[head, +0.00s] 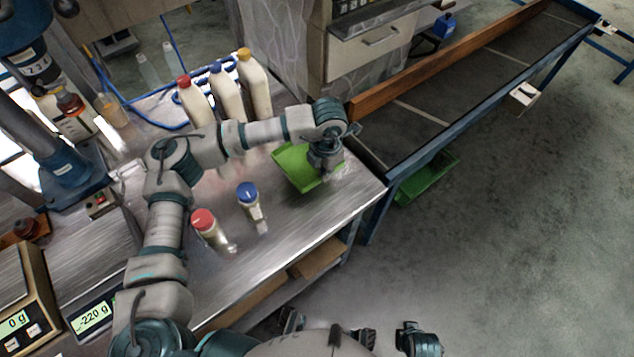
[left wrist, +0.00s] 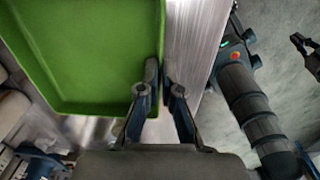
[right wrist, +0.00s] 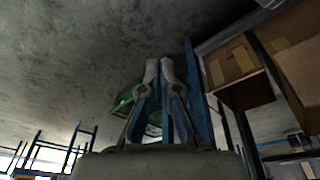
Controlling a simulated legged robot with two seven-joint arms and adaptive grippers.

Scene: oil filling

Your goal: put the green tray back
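The green tray (head: 294,168) is at the right end of the metal workbench, near the conveyor. In the left wrist view the tray (left wrist: 85,50) fills the upper left. My left gripper (head: 325,166) is over the tray's right side. In the left wrist view its fingers (left wrist: 159,75) are close together on either side of the tray's right wall, shut on it. I cannot tell whether the tray rests on the bench or is slightly raised. My right gripper (right wrist: 159,75) has its fingers together, with nothing visible between them, low beside the bench.
Bottles with red (head: 210,230) and blue (head: 250,205) caps stand left of the tray. Several larger bottles (head: 225,90) stand behind. A conveyor (head: 430,100) extends right, with another green tray (head: 428,178) low beneath it. Scales (head: 25,310) are at lower left. The right floor is clear.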

